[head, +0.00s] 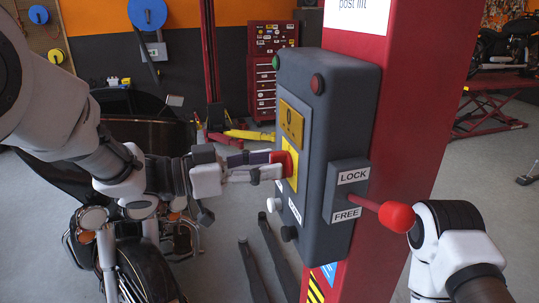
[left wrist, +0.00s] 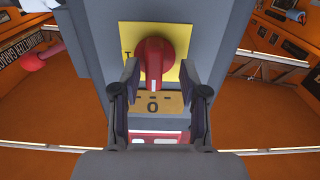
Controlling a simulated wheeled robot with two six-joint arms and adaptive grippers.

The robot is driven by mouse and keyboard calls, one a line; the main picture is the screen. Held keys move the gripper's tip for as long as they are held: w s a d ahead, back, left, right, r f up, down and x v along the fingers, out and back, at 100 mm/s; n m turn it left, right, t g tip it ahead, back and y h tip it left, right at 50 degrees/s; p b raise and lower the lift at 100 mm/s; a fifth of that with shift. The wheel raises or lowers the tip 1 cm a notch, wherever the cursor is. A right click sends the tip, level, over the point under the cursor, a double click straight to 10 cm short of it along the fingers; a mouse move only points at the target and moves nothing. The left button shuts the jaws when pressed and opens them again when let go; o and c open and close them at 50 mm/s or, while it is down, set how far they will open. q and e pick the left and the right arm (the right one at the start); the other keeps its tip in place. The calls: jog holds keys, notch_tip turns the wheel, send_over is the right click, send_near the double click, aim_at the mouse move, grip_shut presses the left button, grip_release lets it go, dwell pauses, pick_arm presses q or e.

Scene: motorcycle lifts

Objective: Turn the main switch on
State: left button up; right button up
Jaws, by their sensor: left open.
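The main switch is a red rotary knob (head: 285,161) on a yellow plate (head: 291,180), on the front of a dark grey control box (head: 335,120). My left gripper (head: 272,166) reaches in from the left, with its fingertips at the knob. In the left wrist view the red knob (left wrist: 155,60) has its handle pointing down the picture, a white mark at its end. The open fingers (left wrist: 158,85) stand either side of the handle's end, with gaps visible. Contact cannot be told. My right arm shows at lower right, its gripper out of view.
A lever with a red ball (head: 396,216) sticks out right from the box's LOCK/FREE block (head: 347,190), close to my right arm. The box hangs on a red post (head: 425,100). A motorcycle (head: 130,255) stands at lower left, below my left arm.

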pick_arm(q)
jog(key=shift+s+d+r, duration=0.15)
jog(key=shift+s+d, duration=0.15)
jog(key=shift+d, duration=0.15)
jog(key=shift+w, duration=0.15)
jog(key=c, duration=0.6)
grip_shut()
pick_arm(e)
jog(key=shift+s+a+r, duration=0.1)
jog(key=shift+s+r, duration=0.15)
jog(key=shift+r, duration=0.05)
jog(key=shift+f, duration=0.15)
